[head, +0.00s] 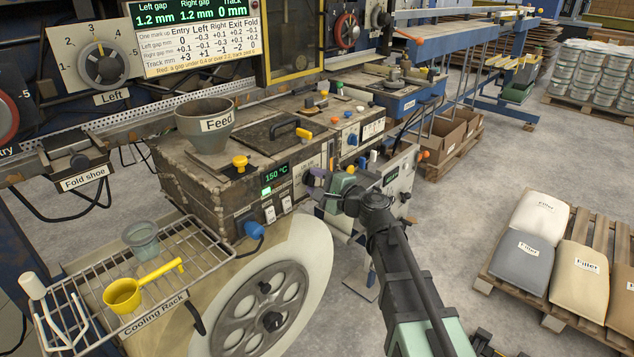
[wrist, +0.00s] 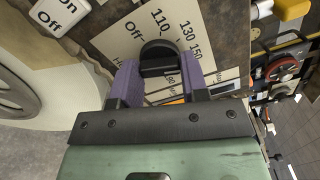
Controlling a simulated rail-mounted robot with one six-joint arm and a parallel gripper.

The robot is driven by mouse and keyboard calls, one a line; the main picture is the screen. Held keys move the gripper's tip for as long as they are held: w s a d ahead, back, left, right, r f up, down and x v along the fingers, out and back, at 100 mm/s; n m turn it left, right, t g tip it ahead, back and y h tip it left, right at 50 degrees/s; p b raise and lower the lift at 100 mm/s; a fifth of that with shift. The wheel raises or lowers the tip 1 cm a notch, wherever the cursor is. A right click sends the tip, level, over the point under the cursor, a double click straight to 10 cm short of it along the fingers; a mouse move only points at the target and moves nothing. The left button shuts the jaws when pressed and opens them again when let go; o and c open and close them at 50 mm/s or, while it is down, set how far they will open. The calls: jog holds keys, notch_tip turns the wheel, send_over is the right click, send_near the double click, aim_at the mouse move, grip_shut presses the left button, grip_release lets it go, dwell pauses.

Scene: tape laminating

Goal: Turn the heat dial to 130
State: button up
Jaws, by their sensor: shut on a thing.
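The heat dial is a black knob (wrist: 159,55) on a pale scale plate (wrist: 125,38) marked Off, 110, 130, 150 and further numbers, partly hidden by my fingers. My gripper (wrist: 160,77) has its purple fingers on both sides of the knob and is shut on it. In the head view my gripper (head: 317,180) is at the front face of the heater box, and the dial is mostly hidden behind it. The green display (head: 276,172) on the box reads 150 °C. I cannot tell which number the knob's pointer faces.
On/Off switches (head: 270,214) and a blue knob (head: 254,230) sit left of the dial. A grey Feed funnel (head: 205,122) stands on the box. The Cooling Rack (head: 187,250) holds a yellow ladle (head: 124,294) and a grey cup (head: 142,239).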

jog(key=n, duration=0.3)
jog(key=shift+n, duration=2.2)
jog(key=o, duration=0.9)
jog(key=shift+o, duration=0.2)
